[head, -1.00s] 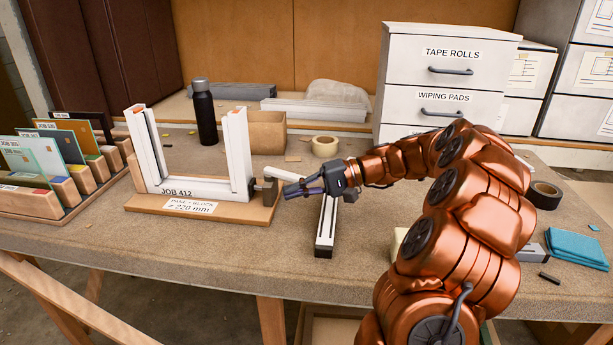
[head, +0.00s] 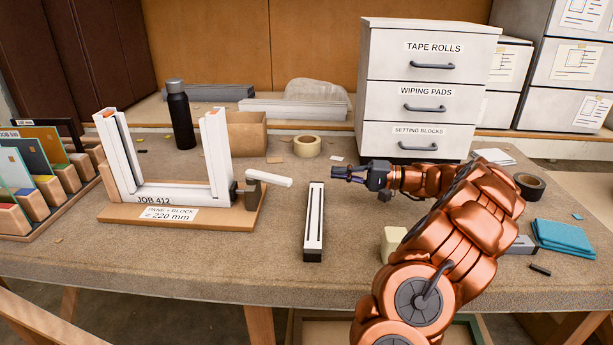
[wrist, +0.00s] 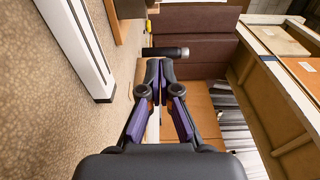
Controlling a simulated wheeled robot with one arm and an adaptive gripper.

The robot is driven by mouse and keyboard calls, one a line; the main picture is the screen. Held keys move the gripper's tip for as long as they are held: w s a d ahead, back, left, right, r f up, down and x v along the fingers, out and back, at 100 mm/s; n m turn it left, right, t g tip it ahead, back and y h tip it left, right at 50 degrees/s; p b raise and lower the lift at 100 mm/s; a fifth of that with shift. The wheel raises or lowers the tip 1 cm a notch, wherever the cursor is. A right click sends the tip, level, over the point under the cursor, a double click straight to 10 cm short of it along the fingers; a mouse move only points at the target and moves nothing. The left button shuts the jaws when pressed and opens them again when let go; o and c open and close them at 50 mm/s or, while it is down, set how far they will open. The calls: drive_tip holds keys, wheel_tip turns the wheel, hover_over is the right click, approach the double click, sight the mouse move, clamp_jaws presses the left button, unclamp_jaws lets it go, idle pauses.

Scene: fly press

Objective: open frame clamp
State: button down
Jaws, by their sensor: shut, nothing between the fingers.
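The frame clamp (head: 250,190) is a dark block at the right end of the wooden frame board (head: 180,214). Its pale lever (head: 269,178) sticks out to the right, roughly level. The white U-shaped frame (head: 170,193), marked JOB 412, stands upright on the board, its right corner beside the clamp. My gripper (head: 335,172) is right of the lever, apart from it, with empty air between its tips and the lever's end. In the wrist view my gripper (wrist: 160,66) has its fingertips together, holding nothing. I cannot make out the clamp in the wrist view.
A white bar with a black slot (head: 314,222) lies on the bench below and left of my gripper; it also shows in the wrist view (wrist: 78,40). A tape roll (head: 307,146), black bottle (head: 179,115) and drawer cabinet (head: 424,90) stand behind.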

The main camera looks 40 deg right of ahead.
sight(292, 183)
drive_tip(key=w+a+p, duration=0.2)
drive_tip(key=w+a, duration=0.3)
drive_tip(key=a, duration=0.5)
drive_tip(key=shift+p, duration=0.35)
drive_tip(key=shift+w+a, duration=0.1)
drive_tip(key=shift+a, duration=0.05)
drive_tip(key=shift+f+b, duration=0.1)
drive_tip(key=shift+b, duration=0.25)
drive_tip(key=shift+s+a+m+t+h+b, duration=0.4)
drive_tip(key=shift+a+b, duration=0.2)
drive_tip(key=shift+b, duration=0.6)
drive_tip(key=shift+s+a+m+t+h+b, duration=0.35)
drive_tip(key=shift+s+a+b, duration=0.2)
drive_tip(key=shift+b, duration=0.6)
